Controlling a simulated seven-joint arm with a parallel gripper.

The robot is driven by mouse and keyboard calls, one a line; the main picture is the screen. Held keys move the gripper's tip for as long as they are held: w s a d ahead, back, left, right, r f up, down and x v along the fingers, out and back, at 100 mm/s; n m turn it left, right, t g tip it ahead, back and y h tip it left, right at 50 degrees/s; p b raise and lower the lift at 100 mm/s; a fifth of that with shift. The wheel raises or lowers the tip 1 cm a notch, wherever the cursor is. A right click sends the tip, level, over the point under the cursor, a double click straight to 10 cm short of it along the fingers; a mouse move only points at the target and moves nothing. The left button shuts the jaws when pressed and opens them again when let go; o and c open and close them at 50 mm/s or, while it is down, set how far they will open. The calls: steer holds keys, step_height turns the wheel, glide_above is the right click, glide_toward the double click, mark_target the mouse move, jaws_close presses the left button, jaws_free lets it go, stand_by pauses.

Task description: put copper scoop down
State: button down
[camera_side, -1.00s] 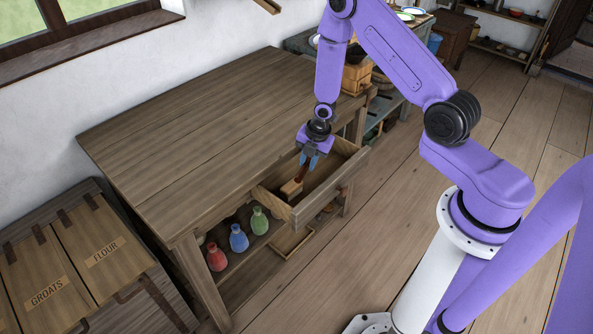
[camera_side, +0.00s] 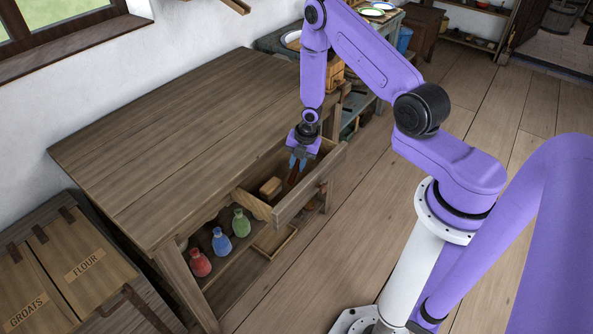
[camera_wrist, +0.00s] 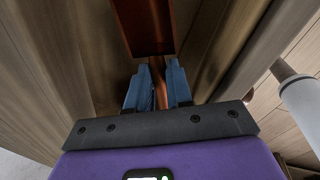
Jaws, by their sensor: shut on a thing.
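My gripper (camera_side: 298,160) is shut on the handle of the copper scoop (camera_side: 292,176). It points down into the open drawer (camera_side: 312,187) under the table top. In the wrist view the blue fingers (camera_wrist: 158,92) close around the reddish-brown handle, and the wider copper part of the scoop (camera_wrist: 144,22) extends ahead of them. The scoop's lower end is hidden behind the drawer front in the side view, so I cannot tell whether it touches the drawer floor.
A small wooden block (camera_side: 270,187) is in the drawer, left of the scoop. The wooden table top (camera_side: 190,140) is bare. Red (camera_side: 200,264), blue (camera_side: 221,241) and green (camera_side: 241,223) bottles stand on the shelf below. Lidded bins (camera_side: 70,265) are at left.

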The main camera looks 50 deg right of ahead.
mark_target(298, 179)
steer(key=shift+f, duration=1.8)
steer(key=shift+f, duration=0.1)
steer(key=c, duration=1)
jaws_free()
